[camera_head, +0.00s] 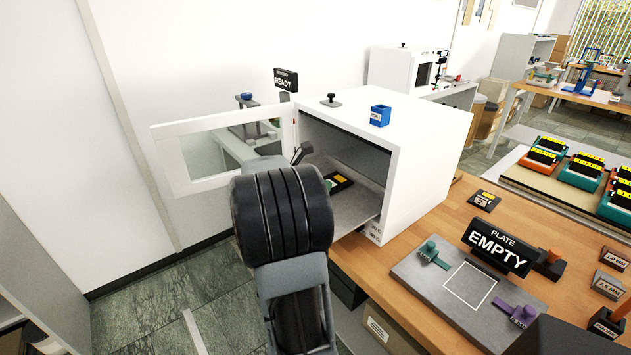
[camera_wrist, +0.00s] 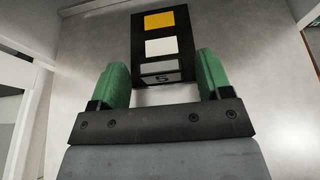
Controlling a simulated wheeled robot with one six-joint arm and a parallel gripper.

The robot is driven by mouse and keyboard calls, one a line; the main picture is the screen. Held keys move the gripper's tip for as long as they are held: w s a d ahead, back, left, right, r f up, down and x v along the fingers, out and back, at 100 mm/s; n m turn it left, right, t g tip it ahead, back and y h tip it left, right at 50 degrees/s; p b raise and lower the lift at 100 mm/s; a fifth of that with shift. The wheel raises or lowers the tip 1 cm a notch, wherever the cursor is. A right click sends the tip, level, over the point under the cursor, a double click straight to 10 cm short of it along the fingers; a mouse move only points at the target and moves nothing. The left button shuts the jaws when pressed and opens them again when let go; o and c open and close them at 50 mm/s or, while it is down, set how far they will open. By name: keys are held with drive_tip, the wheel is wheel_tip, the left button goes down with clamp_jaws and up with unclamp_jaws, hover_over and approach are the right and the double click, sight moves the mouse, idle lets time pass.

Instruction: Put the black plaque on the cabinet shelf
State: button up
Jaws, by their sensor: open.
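The black plaque (camera_head: 341,181) lies flat on the grey shelf (camera_head: 362,205) inside the white cabinet (camera_head: 408,140), whose glazed door (camera_head: 228,150) stands open to the left. In the wrist view the plaque (camera_wrist: 162,48) shows a yellow square, a white square and a grey label reading 5. My gripper (camera_wrist: 162,64) is open, with one green finger on each side of the plaque's near end. A gap shows between the plaque and each finger. In the head view my arm hides most of the gripper and part of the cabinet opening.
A blue cup-like block (camera_head: 380,116) and a black knob (camera_head: 331,100) sit on the cabinet roof. The wooden bench (camera_head: 430,222) holds a small dark plaque (camera_head: 484,200) and a grey plate (camera_head: 425,270) with an EMPTY sign (camera_head: 499,248). Cabinet walls and the open door flank my arm.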

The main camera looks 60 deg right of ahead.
drive_tip(key=shift+r, duration=0.1)
drive_tip(key=shift+a+r, duration=0.1)
drive_tip(key=shift+r, duration=0.1)
drive_tip(key=v, duration=1.2)
drive_tip(key=shift+f+p, duration=0.15)
drive_tip(key=shift+p, duration=0.15)
drive_tip(key=s+a+f+m+t+y, duration=0.1)
drive_tip(key=a+f+m+t+y, duration=0.1)
drive_tip(key=a, duration=0.8)
drive_tip(key=s+a+f+m+t+y, duration=0.2)
drive_tip(key=a+m+y, duration=0.4)
drive_tip(key=a, duration=0.4)
drive_tip(key=s+a+f+m+t+y, duration=0.2)
drive_tip(key=a+f+m+y, duration=0.3)
drive_tip(key=a, duration=0.5)
drive_tip(key=shift+s+f+m+t, duration=0.2)
drive_tip(key=shift+f+m+t, duration=0.4)
drive_tip(key=shift+m+t, duration=0.15)
